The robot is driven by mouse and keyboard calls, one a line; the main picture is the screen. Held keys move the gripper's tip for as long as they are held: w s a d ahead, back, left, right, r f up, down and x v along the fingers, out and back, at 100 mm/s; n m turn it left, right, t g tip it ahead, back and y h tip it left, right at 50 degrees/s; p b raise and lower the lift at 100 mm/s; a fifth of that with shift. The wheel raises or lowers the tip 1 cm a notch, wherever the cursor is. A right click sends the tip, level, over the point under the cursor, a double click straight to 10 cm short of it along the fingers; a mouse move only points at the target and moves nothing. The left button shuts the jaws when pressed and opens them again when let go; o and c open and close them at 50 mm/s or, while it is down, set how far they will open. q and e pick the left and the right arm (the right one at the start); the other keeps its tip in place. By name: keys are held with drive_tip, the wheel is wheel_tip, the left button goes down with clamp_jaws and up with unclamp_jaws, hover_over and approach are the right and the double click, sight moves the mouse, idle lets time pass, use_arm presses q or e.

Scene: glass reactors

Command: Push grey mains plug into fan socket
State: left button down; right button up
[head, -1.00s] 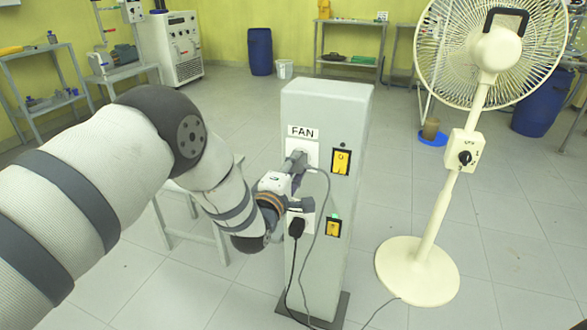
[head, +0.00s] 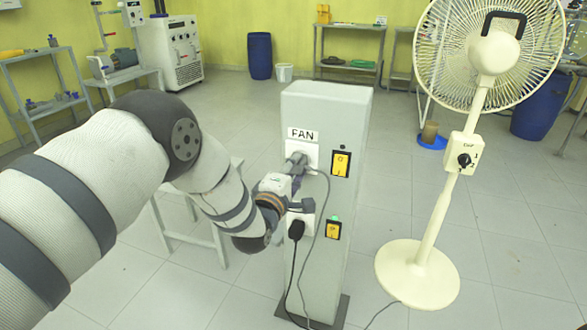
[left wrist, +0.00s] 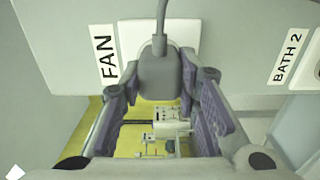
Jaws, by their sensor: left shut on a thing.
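The grey mains plug (head: 297,160) is at the white fan socket (head: 311,152), under the FAN label on the grey pillar (head: 328,105). My left gripper (head: 291,176) is shut on it. In the left wrist view the plug (left wrist: 160,74) sits between the two fingertips of the gripper (left wrist: 160,88), in front of the socket plate (left wrist: 130,38). Its grey cable leaves the plug and hangs down the pillar front. The pins are hidden, so I cannot tell how deep the plug sits. My right gripper is out of view.
A black plug (head: 296,230) sits in the lower socket, close below my gripper. Yellow switches (head: 341,163) are to the right of the sockets. The cream standing fan (head: 418,272) stands right of the pillar. A small table (head: 188,240) is behind my left arm.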

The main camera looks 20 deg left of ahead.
use_arm(q)
drive_tip(key=shift+w+r, duration=0.2)
drive_tip(key=shift+r, duration=0.15)
drive_tip(key=c, duration=1.5)
unclamp_jaws()
drive_tip(key=shift+c, duration=0.2)
drive_tip(key=o, duration=0.4)
drive_tip(key=shift+w+f, duration=0.15)
drive_tip(key=shift+w, duration=0.05)
drive_tip(key=shift+f, duration=0.1)
drive_tip(key=shift+s, duration=0.1)
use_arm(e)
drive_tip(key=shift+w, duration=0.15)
use_arm(q)
drive_tip(key=shift+f, duration=0.1)
